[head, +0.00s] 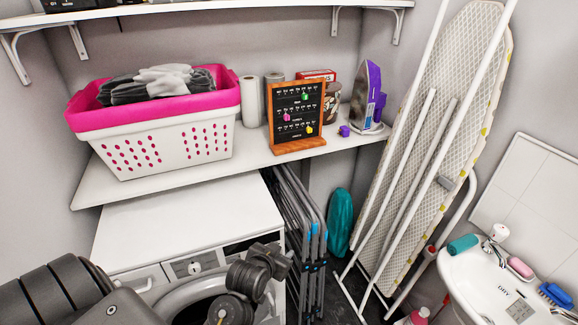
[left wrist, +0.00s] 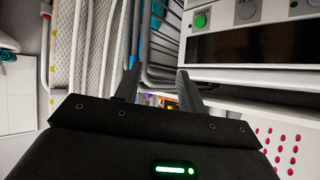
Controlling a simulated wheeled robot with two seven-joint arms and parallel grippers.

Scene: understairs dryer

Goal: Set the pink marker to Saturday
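The dark calendar board (head: 274,127) in an orange-brown wooden frame stands on the shelf above the dryer. The pink marker (head: 287,117) sits at the left of its middle part. A green marker (head: 305,97) is higher on the right and a yellow marker (head: 309,129) lower on the right. The printed labels are too small to read, so I cannot tell the pink marker's day. My left gripper (head: 268,260) is in front of the dryer, below and apart from the board. The left wrist view shows its two fingers (left wrist: 158,88) spread, with nothing between them. My right gripper is out of view.
A white and pink laundry basket (head: 155,145) fills the shelf's left. Paper rolls (head: 250,102) stand left of the board; a purple iron (head: 367,95) stands right. Folded racks (head: 297,215) and an ironing board (head: 440,130) lean beside the dryer (head: 185,225). The shelf edge overhangs it.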

